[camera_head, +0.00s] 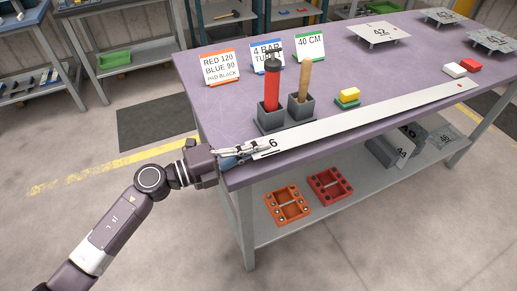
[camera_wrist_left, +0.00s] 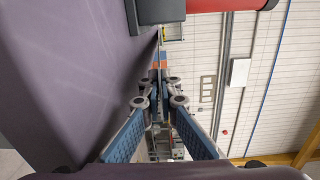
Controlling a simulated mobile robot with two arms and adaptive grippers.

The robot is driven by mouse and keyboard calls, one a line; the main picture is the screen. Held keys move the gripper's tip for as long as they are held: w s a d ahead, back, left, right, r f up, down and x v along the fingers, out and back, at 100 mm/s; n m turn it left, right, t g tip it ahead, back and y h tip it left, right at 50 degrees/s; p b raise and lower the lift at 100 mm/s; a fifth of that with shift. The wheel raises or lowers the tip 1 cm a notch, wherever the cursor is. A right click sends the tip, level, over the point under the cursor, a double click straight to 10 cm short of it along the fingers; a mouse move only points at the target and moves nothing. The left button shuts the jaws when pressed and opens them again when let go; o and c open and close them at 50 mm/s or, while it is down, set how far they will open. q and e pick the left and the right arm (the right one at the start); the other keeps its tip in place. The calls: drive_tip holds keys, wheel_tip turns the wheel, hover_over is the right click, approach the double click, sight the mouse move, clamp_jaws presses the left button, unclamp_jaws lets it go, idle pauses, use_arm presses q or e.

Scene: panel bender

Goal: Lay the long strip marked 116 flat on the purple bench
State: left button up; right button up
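The long pale strip (camera_head: 370,115) runs along the near side of the purple bench (camera_head: 215,115), from my left gripper toward the right. Its left end shows a "6"; the rest of the mark is hidden by the gripper. A small red dot is near its right end. It looks close to flat, but I cannot tell whether its whole length touches the bench. My left gripper (camera_head: 250,150) is at the bench's near left corner, shut on the strip's left end. In the left wrist view the fingertips (camera_wrist_left: 160,66) close on a thin edge. My right gripper is not in view.
Grey holders (camera_head: 300,108) with a red-handled tool (camera_head: 272,85) and a wooden handle (camera_head: 305,78) stand just behind the strip. A yellow-green block (camera_head: 348,97), white block (camera_head: 455,70) and red block (camera_head: 470,64) are also behind it. Sign cards (camera_head: 221,68) stand farther back.

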sight(256, 161)
use_arm(q)
drive_tip(key=o, duration=0.6)
drive_tip(key=shift+g+y, duration=0.3)
drive_tip(key=f, duration=0.2)
drive_tip(key=s+f, duration=0.1)
drive_tip(key=f, duration=0.1)
drive_tip(key=shift+f, duration=0.1)
drive_tip(key=shift+s+f, duration=0.1)
drive_tip(key=shift+f, duration=0.05)
drive_tip(key=shift+a, duration=0.4)
drive_tip(key=s+a+r, duration=0.1)
drive_tip(key=a+r, duration=0.1)
drive_tip(key=a, duration=0.3)
drive_tip(key=s+a+r, duration=0.2)
drive_tip(key=a, duration=0.3)
drive_tip(key=shift+s+a+r, duration=0.15)
drive_tip(key=shift+s+r, duration=0.1)
drive_tip(key=shift+r, duration=0.15)
drive_tip(key=shift+r, duration=0.2)
